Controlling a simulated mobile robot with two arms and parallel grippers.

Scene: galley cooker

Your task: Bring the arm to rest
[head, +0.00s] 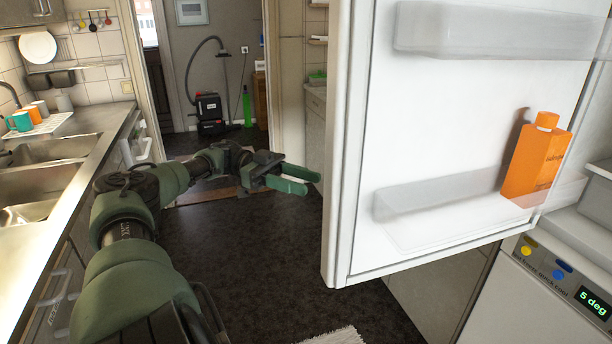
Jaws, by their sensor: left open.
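My left gripper (298,179) is open and empty in the middle of the head view. Its arm comes in from the lower left and reaches forward over the dark floor. The fingertips are just left of the open fridge door (336,150) in the picture; I cannot tell how wide the gap between them is. My right gripper is not in view.
The fridge door carries an orange bottle (537,160) in its lower shelf. A fridge front with a display (594,302) is at the lower right. A counter with a sink (40,190) runs along the left. Dark floor (250,260) is clear between. A vacuum cleaner (210,110) stands beyond the doorway.

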